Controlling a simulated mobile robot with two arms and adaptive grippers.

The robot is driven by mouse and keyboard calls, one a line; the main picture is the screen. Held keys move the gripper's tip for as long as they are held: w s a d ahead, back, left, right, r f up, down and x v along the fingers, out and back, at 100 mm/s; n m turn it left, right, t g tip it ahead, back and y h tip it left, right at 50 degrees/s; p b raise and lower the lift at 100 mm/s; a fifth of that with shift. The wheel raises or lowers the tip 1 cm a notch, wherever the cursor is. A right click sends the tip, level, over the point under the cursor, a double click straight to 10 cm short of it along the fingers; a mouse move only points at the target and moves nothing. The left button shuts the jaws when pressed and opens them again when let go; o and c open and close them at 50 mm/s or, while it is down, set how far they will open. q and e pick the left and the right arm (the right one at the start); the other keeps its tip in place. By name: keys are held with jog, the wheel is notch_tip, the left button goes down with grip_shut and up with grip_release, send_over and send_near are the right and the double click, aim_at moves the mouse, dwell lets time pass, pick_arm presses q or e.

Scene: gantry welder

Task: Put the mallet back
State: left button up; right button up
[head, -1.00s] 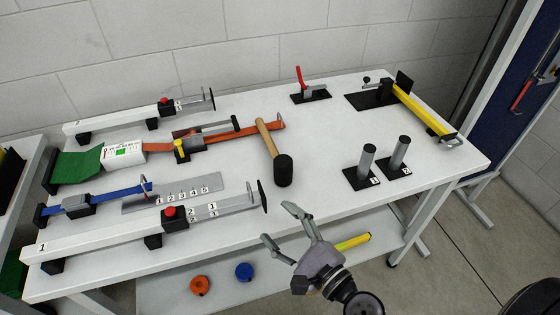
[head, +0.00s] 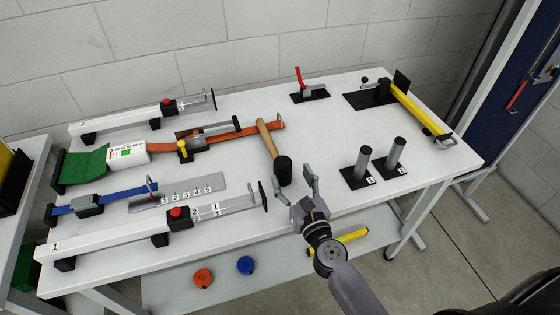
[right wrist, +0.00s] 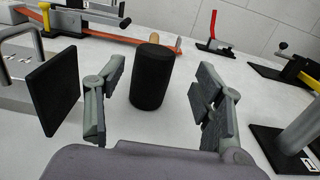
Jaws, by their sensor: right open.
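The mallet lies on the white table in the head view, with a wooden handle (head: 267,138) and a black head (head: 284,171). Its handle points away toward the wall, resting near an orange strap. My right gripper (head: 296,180) is open and empty at the table's front edge, just beside the mallet head. In the right wrist view the black mallet head (right wrist: 153,76) stands upright beyond and between the open fingers of my gripper (right wrist: 158,112), apart from them. My left gripper is not in view.
Two grey posts (head: 362,163) on black bases stand to the right. A clamp with a black end plate (head: 264,196) is close on the left. A red-handled toggle clamp (head: 309,90) and a yellow bar (head: 418,110) stand further back. The table's middle right is clear.

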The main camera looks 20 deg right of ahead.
aim_at(286, 172)
jog(key=shift+w+a+f, duration=0.15)
jog(key=shift+w, duration=0.9)
jog(key=shift+w+a+f, duration=0.1)
jog(key=shift+w+f, duration=0.1)
jog(key=shift+w, duration=0.8)
jog(key=shift+w+a+f, duration=0.15)
jog(key=shift+w, duration=0.9)
jog(key=shift+s, duration=0.1)
jog(key=shift+c, duration=0.4)
jog(key=shift+r, duration=0.1)
grip_shut()
